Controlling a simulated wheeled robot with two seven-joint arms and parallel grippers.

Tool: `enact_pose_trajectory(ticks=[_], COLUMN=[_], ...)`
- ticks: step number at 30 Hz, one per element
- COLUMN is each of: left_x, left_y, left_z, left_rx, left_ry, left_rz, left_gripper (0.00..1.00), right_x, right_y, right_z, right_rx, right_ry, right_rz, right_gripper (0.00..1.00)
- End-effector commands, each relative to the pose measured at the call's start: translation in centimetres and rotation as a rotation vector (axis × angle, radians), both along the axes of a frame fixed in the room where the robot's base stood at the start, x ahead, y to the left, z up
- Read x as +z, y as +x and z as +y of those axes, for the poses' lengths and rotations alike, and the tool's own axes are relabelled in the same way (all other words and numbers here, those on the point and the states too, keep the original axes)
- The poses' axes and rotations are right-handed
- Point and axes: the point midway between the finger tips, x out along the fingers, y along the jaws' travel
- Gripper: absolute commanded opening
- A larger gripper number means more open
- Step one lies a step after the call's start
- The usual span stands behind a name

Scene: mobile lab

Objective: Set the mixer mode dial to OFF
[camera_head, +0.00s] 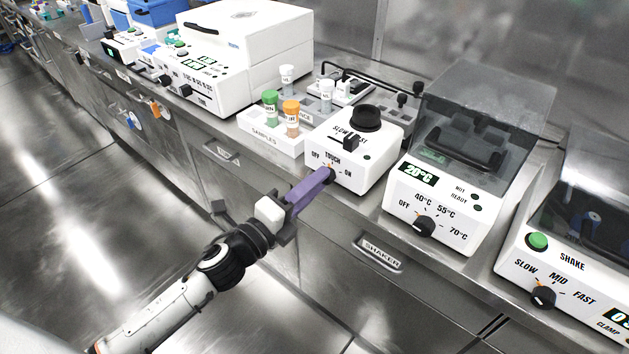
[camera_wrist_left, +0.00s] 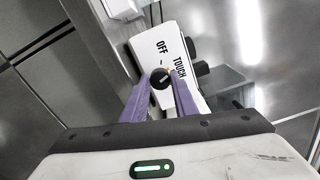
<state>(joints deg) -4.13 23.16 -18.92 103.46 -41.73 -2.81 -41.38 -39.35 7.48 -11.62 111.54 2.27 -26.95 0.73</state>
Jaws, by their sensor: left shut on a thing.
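The mixer (camera_head: 378,153) is a small white box with a black cup on top and a front dial marked OFF, TOUCH and ON. My left gripper (camera_head: 328,175), with purple fingers, reaches the dial from the front and hides most of it in the head view. In the left wrist view the black mode dial (camera_wrist_left: 160,78) sits between the tips of the two purple fingers, which are shut on it. The OFF and TOUCH labels show beside it; ON is hidden there. A small orange mark shows by the dial on the TOUCH side, but its exact setting is hard to tell. My right gripper is out of view.
A white sample rack (camera_head: 262,134) with several capped tubes stands left of the mixer. A heater with a 20°C display (camera_head: 418,174) stands close on its right, and a shaker (camera_head: 560,262) farther right. The floor in front is clear.

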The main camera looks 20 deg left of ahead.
Motion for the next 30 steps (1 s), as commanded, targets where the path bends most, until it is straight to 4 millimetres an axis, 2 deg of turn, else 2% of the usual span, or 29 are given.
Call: enact_pose_trajectory(ticks=[9, 18, 30], left_x=[0.0, 0.0, -0.3], left_y=[0.0, 0.0, -0.1], left_z=[0.0, 0.0, -0.1], left_rx=[0.001, 0.0, 0.001], left_ry=[-0.286, -0.526, -0.712], left_rz=[0.107, 0.193, 0.262], left_gripper=[0.04, 0.04, 0.04], right_x=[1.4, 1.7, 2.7], right_y=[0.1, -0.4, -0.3], right_z=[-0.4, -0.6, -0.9], right_rx=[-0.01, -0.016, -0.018], right_ry=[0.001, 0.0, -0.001], right_rz=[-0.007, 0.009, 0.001], right_gripper=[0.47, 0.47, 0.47])
